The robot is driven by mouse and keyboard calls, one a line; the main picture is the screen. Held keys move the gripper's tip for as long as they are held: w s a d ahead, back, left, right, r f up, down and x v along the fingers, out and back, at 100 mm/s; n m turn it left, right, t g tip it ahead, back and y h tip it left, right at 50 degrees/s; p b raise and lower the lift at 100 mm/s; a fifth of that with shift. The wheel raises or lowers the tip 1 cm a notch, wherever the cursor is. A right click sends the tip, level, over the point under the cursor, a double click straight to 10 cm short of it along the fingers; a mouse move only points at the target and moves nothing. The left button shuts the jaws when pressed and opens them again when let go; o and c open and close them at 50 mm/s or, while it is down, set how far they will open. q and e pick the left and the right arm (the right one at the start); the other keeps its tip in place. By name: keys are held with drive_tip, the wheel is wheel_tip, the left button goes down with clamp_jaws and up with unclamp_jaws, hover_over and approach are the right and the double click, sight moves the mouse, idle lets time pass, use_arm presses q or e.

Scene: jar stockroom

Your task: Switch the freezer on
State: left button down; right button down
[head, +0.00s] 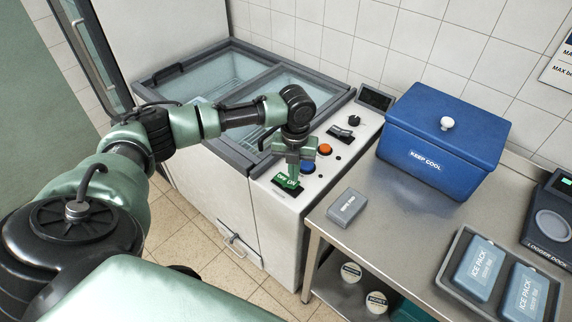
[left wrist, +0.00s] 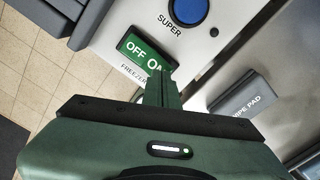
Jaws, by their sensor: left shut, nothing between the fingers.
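The chest freezer (head: 215,203) stands left of the steel table, with its control panel on its right-hand top. A green rocker switch (head: 284,185) marked OFF and ON sits at the panel's near end. It also shows in the left wrist view (left wrist: 136,48), above the label FREEZER. My left gripper (head: 294,174) is shut and empty, pointing down at the ON end. In the left wrist view its fingertips (left wrist: 159,76) overlap the edge of ON. I cannot tell whether they touch the switch, or which way it is tipped. My right gripper is out of view.
Beside the switch are a blue SUPER button (left wrist: 187,12), an orange button (head: 325,149), a lever (head: 341,132) and a dark display (head: 375,97). A grey wipe pad (head: 347,207) and a blue KEEP COOL box (head: 440,140) stand on the table (head: 395,235).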

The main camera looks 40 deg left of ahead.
sight(294, 184)
use_arm(q)
drive_tip(key=shift+f+b, duration=0.45)
drive_tip(key=shift+f, duration=0.8)
idle(0.6)
wheel_tip(294, 184, up, 7)
drive_tip(key=p, duration=0.7)
drive_tip(key=shift+r+p, duration=0.1)
drive_tip(key=shift+p, duration=0.2)
drive_tip(key=shift+d, duration=0.1)
